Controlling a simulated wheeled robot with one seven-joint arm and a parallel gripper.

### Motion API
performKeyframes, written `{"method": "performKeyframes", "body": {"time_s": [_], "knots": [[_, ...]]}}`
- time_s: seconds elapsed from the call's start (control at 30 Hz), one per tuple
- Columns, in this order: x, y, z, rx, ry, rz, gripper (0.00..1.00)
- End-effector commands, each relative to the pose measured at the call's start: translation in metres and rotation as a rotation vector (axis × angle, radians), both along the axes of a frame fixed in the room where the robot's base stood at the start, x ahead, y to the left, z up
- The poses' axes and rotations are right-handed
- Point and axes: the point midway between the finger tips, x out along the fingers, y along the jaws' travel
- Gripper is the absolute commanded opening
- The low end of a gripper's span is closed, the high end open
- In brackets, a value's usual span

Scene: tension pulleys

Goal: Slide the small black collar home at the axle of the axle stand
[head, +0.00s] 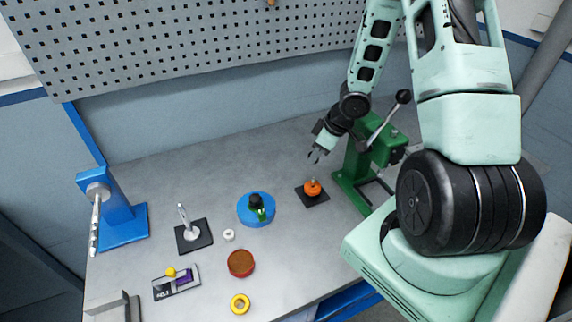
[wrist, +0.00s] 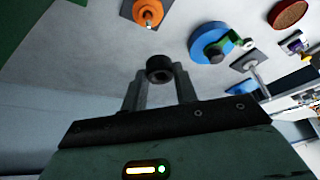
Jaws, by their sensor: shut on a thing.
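My gripper (head: 316,156) is shut on the small black collar (wrist: 160,69), a short ring held at the fingertips in the wrist view. In the head view the collar is too small to make out. A black square base (head: 324,200) carries an orange round part (head: 312,187) on a short upright axle; this looks like the axle stand. It also shows in the wrist view as an orange part (wrist: 147,10) with a pale axle tip. My gripper is above the table, just behind this stand in the head view, and the collar is apart from the axle.
A green press (head: 352,165) with a lever stands right of the stand. A blue disc (head: 245,215) with green and black parts lies left. Further left are a silver post on a black plate (head: 205,242), a white ring (head: 229,235) and a blue bracket (head: 125,222).

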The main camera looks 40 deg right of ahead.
Motion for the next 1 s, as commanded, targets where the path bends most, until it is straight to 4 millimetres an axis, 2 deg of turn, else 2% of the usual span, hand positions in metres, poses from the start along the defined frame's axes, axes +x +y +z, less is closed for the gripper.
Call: {"method": "performKeyframes", "body": {"time_s": [0.03, 0.13, 0.37, 1.0], "knots": [[-0.003, -0.008, 0.003, 0.0, 0.0, -0.029, 0.08], [-0.006, -0.015, 0.003, 0.0, 0.0, -0.061, 0.08], [-0.006, -0.016, -0.006, 0.0, 0.0, -0.064, 0.08], [-0.006, -0.015, -0.058, 0.001, -0.001, -0.061, 0.08]]}}
